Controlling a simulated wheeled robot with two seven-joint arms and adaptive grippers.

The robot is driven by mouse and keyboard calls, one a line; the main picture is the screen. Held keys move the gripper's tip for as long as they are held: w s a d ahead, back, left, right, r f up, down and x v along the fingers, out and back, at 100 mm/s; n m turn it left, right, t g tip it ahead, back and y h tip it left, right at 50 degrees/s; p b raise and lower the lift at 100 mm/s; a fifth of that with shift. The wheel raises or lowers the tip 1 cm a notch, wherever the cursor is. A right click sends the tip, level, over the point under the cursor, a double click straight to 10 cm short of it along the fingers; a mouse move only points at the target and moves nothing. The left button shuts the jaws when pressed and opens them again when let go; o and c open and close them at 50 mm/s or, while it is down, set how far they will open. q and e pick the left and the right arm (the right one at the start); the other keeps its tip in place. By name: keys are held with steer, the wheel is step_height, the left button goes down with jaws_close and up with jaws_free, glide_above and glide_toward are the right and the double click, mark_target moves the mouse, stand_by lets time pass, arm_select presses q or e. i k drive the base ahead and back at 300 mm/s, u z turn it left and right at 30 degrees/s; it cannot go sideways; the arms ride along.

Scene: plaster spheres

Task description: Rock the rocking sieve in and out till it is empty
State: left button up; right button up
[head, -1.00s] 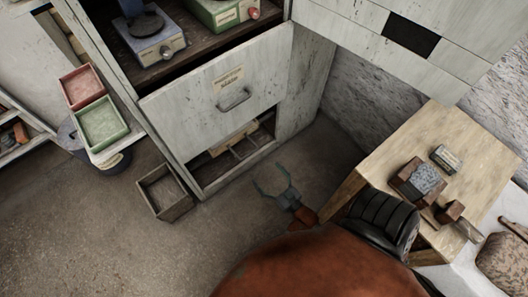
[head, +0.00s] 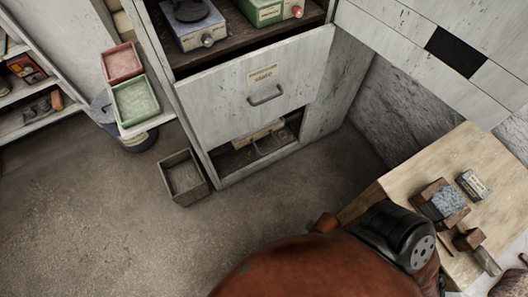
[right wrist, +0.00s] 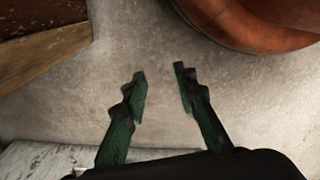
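I cannot make out the rocking sieve for certain. A pale cabinet front panel (head: 262,85) has a metal handle (head: 265,95) and a label too small to read. In the opening below it, a wooden piece (head: 258,135) and thin bars show in shadow, and I cannot tell whether they belong to the sieve. My right gripper (right wrist: 159,72) is open and empty in the right wrist view, above bare floor. In the head view my orange arm hides it. My left gripper is in neither view.
An open wooden box (head: 183,177) stands on the floor beside the cabinet. Red (head: 121,63) and green (head: 136,101) trays are at the left. A wooden table (head: 415,175) with blocks stands right of my arm. Floor at the left front is clear.

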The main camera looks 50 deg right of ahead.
mark_target(239, 143)
steer(key=u, duration=1.55)
steer(key=i, duration=0.6)
steer(key=z, duration=2.8)
